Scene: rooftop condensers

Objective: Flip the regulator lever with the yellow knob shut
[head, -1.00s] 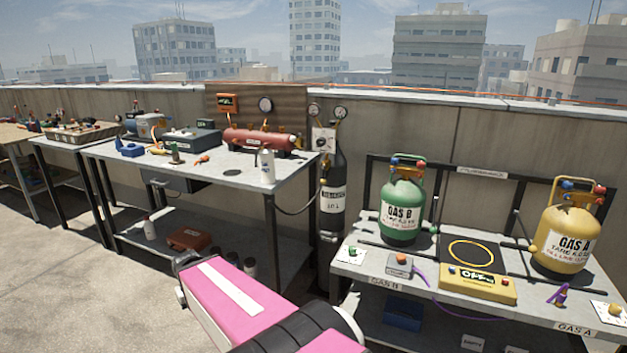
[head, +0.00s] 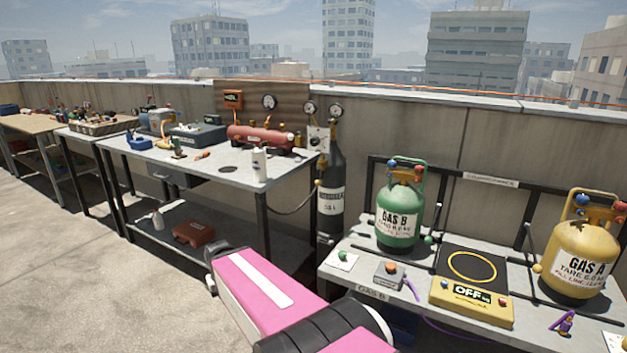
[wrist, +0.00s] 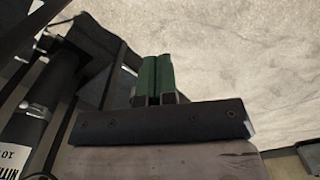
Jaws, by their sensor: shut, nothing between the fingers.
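The black nitrogen cylinder (head: 331,170) stands upright against the wall, between the two nearer benches. Two round gauges (head: 335,110) and a pale panel (head: 318,138) sit at its top. A small yellow spot (head: 318,183) shows at the cylinder's left side; I cannot tell whether it is the lever's knob. The lever's position is too small to make out. In the wrist view, my gripper (wrist: 155,80) has its green fingers together and empty. The dark cylinder (wrist: 55,92) with a white label is at the left, apart from the fingers. The fingertips do not show in the head view.
The near bench holds the green GAS B tank (head: 400,215), yellow GAS A tank (head: 582,245) and a yellow scale (head: 470,302). Open floor (head: 90,270) lies at the left.

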